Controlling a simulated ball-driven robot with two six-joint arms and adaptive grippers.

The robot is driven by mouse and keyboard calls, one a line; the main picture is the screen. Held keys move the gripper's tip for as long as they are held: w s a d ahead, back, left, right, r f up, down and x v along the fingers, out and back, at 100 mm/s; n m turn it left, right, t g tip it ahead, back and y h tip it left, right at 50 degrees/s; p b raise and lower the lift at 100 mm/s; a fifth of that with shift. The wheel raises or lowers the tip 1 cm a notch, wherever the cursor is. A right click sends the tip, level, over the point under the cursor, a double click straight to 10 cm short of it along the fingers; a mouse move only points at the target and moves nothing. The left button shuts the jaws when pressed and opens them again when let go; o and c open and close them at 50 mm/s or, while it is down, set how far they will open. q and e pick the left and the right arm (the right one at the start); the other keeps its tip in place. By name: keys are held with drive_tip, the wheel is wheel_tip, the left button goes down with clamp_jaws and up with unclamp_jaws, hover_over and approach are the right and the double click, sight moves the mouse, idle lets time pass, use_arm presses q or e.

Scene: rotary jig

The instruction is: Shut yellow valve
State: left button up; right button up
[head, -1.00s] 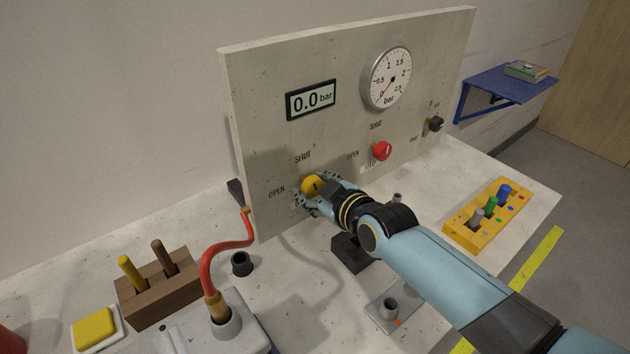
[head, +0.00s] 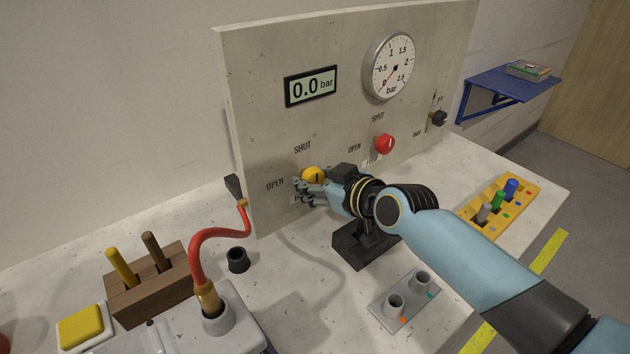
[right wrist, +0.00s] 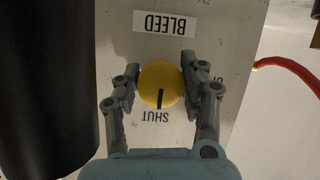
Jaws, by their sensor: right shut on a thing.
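The yellow valve (head: 313,175) is a round knob low on the left of the upright panel, between the OPEN and SHUT labels. In the right wrist view the same yellow knob (right wrist: 160,84) has a black mark that points at the word SHUT. My right gripper (head: 311,185) is at the knob; in the wrist view its two grey fingers are on either side, shut on it. The fingers hide part of the knob in the head view. My left gripper is not in view.
A red knob (head: 385,144), a dial gauge (head: 389,66) and a display (head: 311,86) reading 0.0 bar are on the panel (head: 250,120). Below stand a black block (head: 352,250), a grey two-socket plate (head: 405,302) and a red hose (head: 215,236).

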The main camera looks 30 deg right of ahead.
drive_tip(key=shift+s+f, duration=0.1)
drive_tip(key=shift+f, duration=0.1)
drive_tip(key=o, duration=0.9)
drive_tip(key=shift+c, duration=0.2)
drive_tip(key=o, duration=0.3)
drive_tip(key=shift+r, duration=0.15)
drive_tip(key=v, duration=1.2)
